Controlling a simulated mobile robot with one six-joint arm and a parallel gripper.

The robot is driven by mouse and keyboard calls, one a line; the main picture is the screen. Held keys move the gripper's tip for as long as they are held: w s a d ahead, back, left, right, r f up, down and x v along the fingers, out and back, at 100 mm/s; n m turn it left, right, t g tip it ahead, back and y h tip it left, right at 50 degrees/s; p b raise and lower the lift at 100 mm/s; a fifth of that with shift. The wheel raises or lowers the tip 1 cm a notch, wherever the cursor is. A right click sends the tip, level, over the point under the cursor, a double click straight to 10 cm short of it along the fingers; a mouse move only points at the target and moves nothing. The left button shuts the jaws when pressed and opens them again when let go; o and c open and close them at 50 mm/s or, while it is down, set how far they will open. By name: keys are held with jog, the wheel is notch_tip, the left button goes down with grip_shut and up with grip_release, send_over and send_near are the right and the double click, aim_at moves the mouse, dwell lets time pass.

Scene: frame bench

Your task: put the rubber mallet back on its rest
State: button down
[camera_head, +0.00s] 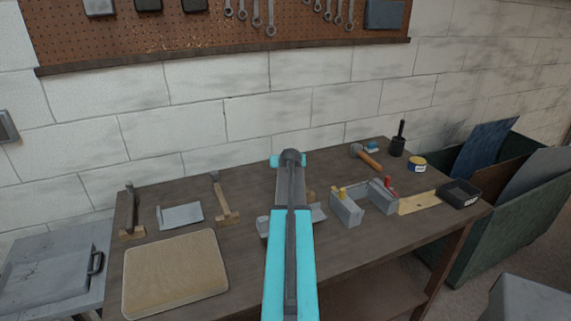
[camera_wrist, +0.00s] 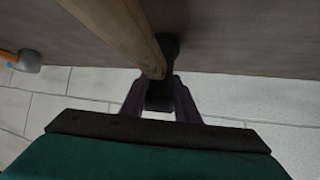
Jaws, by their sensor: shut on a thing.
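The rubber mallet has a pale wooden handle (camera_wrist: 122,32) and a black head (camera_wrist: 165,82) in the wrist view. My gripper (camera_wrist: 160,92) is shut on the mallet at its dark head, with one finger on each side. In the head view my own arm covers the gripper and most or all of the mallet. Two wooden stand-like pieces are on the left half of the bench, one at the left end (camera_head: 129,212) and one nearer the middle (camera_head: 226,203). I cannot tell for certain which piece is the mallet's rest.
A block wall stands behind.

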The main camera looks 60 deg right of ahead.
jog(key=c, duration=1.4)
grip_release()
jog(key=shift+o, duration=0.2)
jog(key=shift+r, duration=0.1)
jog(key=b+v, duration=0.2)
jog(key=v, duration=1)
jog(key=shift+r, duration=0.1)
